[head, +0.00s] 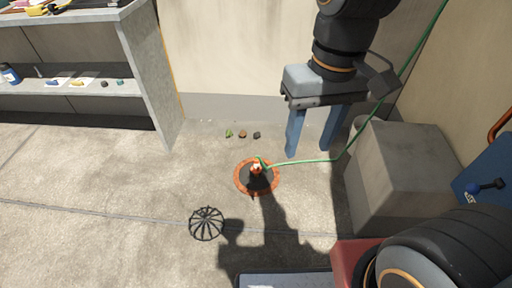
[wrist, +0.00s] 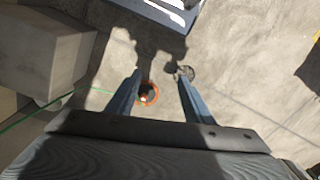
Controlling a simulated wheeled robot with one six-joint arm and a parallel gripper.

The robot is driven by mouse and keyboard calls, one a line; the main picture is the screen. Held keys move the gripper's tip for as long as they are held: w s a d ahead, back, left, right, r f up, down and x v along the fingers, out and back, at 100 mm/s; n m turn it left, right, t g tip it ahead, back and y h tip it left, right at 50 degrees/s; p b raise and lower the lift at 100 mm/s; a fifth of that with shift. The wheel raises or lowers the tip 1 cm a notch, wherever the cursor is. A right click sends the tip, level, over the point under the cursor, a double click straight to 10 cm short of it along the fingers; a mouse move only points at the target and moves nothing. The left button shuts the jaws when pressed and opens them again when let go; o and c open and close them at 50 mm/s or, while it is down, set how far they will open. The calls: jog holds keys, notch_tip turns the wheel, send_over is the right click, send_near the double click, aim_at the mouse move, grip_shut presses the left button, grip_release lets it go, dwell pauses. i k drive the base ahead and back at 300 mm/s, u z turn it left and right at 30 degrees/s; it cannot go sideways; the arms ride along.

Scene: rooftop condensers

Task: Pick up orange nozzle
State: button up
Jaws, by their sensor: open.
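The orange nozzle (head: 256,169) is small, with a green hose joined to it. It rests on a dark round mat with an orange rim (head: 240,184) on the concrete floor. In the wrist view the nozzle (wrist: 145,98) shows small, on the mat (wrist: 154,88), next to the left finger. My gripper (head: 310,150) has two blue fingers pointing down, spread apart and empty. In the head view it is up and to the right of the nozzle. In the wrist view my gripper (wrist: 160,78) has the nozzle between its fingers' lines, some way below.
A green hose (head: 310,163) runs from the nozzle up to the right, past my gripper. A concrete block (head: 405,175) stands right. A black wire dome (head: 207,224) lies front left. Small stones (head: 242,134) lie behind the mat. Shelves (head: 145,75) stand left; the floor between is clear.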

aim_at(256, 169)
jog(key=k, duration=0.5)
jog(key=u, duration=1.35)
jog(key=i, duration=1.3)
jog(key=z, duration=1.15)
